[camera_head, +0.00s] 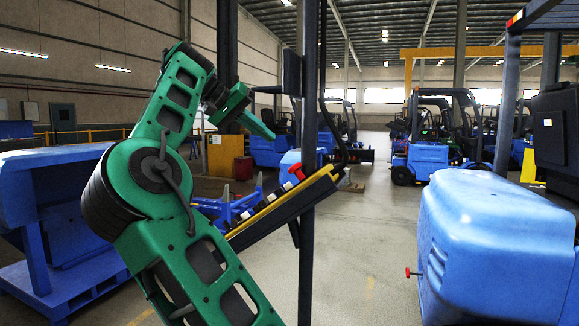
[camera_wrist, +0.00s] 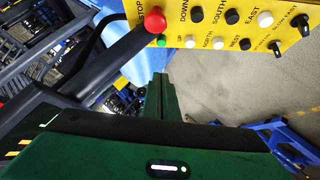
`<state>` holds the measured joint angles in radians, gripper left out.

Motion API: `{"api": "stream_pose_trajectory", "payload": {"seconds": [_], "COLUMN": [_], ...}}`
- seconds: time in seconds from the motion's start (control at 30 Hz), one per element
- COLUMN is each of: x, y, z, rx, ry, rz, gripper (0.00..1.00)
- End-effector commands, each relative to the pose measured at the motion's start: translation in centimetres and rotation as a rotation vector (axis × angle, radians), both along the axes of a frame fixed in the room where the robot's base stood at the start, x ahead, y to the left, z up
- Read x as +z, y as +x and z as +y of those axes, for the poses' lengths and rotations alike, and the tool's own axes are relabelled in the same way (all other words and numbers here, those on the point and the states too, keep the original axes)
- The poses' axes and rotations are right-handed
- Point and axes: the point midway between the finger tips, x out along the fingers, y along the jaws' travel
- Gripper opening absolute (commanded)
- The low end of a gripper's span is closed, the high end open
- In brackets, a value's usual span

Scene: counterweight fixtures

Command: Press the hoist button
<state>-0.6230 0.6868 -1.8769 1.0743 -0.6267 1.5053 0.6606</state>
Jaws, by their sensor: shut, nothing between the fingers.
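A yellow control panel (camera_head: 262,216) is fixed at a tilt on a dark post in the head view. In the wrist view its face (camera_wrist: 175,18) carries a red STOP button (camera_wrist: 155,19), a green button (camera_wrist: 161,41), a black button (camera_wrist: 196,14) near DOWN and a white button (camera_wrist: 191,41) near UP. More black and white buttons sit near NORTH, SOUTH, WEST and EAST. No label reads "hoist". My green gripper (camera_head: 268,132) is shut and empty, above and left of the panel in the head view. In the wrist view its fingertips (camera_wrist: 160,78) appear just below the green button; contact is not visible.
The dark post (camera_head: 307,120) stands close to my gripper. A blue machine body (camera_head: 495,245) is at the right, and a blue frame (camera_head: 60,215) at the left. Forklifts (camera_head: 430,155) stand farther back. The grey floor between is open.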

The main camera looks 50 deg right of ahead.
Motion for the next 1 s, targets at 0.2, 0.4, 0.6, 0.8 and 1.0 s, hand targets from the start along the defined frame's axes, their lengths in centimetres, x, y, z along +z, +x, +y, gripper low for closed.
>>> {"api": "stream_pose_trajectory", "payload": {"seconds": [0.2,0.4,0.6,0.8,1.0], "x": [-2.0,-4.2,-6.5,-8.1,-8.7], "y": [-0.9,-1.8,-2.8,-4.0,-4.4], "z": [-2.6,-5.6,-7.4,-7.7,-7.8], "rx": [-0.005,-0.005,-0.004,-0.003,-0.001], "ry": [0.001,0.001,0.000,0.000,0.002], "rz": [0.002,0.001,0.003,0.001,0.000], "gripper": [0.00,0.00,0.00,0.00,0.00]}}
